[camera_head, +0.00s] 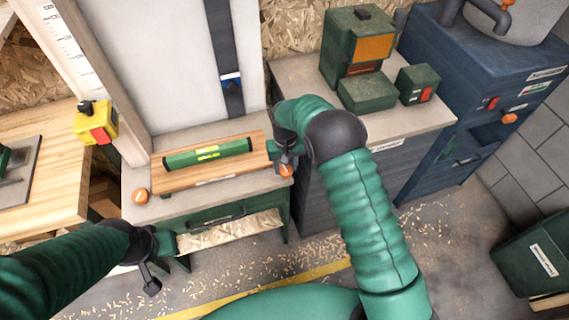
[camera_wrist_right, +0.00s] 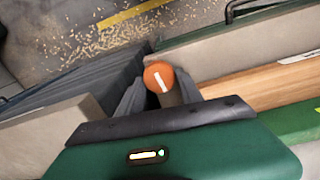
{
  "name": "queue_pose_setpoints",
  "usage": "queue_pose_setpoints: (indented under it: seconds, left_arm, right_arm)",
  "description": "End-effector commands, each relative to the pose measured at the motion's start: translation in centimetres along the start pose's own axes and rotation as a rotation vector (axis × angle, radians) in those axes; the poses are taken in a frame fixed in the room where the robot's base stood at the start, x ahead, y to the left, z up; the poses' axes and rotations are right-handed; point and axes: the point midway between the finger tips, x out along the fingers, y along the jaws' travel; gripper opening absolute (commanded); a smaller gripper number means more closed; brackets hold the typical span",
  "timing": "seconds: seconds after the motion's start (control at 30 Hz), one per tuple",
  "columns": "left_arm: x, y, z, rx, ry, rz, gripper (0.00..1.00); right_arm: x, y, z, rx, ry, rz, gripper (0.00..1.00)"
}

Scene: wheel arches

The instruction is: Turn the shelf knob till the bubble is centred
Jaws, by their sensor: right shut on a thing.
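The green spirit level (camera_head: 208,154) lies on a wooden shelf board (camera_head: 190,180); its bubble is too small to read. An orange knob (camera_head: 286,170) sits at the board's right end. My right gripper (camera_head: 285,160) is shut on this knob. In the right wrist view, the knob (camera_wrist_right: 158,76) with its white line mark shows between the two grey fingers (camera_wrist_right: 159,92). Part of the green level (camera_wrist_right: 303,122) shows there at the right edge. A second orange knob (camera_head: 140,196) is at the left front corner. My left gripper (camera_head: 160,265) hangs low in front of the bench, apart from it; its opening is unclear.
A yellow box with a red part (camera_head: 96,122) stands left of the shelf. A green machine (camera_head: 358,48) and smaller green boxes stand on the right bench. A blue cabinet (camera_head: 470,80) is further right. Wood shavings cover the floor (camera_head: 310,253).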

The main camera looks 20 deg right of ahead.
Motion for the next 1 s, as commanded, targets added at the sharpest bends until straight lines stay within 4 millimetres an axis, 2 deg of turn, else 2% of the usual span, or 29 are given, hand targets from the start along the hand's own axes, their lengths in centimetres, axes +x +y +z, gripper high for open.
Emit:
queue_pose_setpoints:
  seconds: [0.03,0.3,0.83,0.87,1.0]
  left_arm:
    - [-0.19,0.00,-0.04,0.000,0.000,0.000,0.21]
    - [-0.46,0.00,-0.11,0.000,0.000,0.000,0.21]
    - [-0.48,0.00,-0.11,0.000,0.000,0.000,0.21]
    - [-0.48,0.00,-0.11,0.000,0.000,0.000,0.21]
    - [-0.49,0.00,-0.11,0.000,0.000,0.000,0.21]
  right_arm:
    - [0.30,0.22,0.61,0.024,-0.019,0.005,0.02]
    - [0.43,0.10,0.65,0.121,-0.019,0.005,0.02]
    - [0.54,-0.10,0.67,0.142,-0.020,0.002,0.02]
    - [0.54,-0.11,0.68,0.142,-0.021,0.002,0.45]
    - [0.41,-0.11,0.50,0.142,-0.016,0.002,0.63]
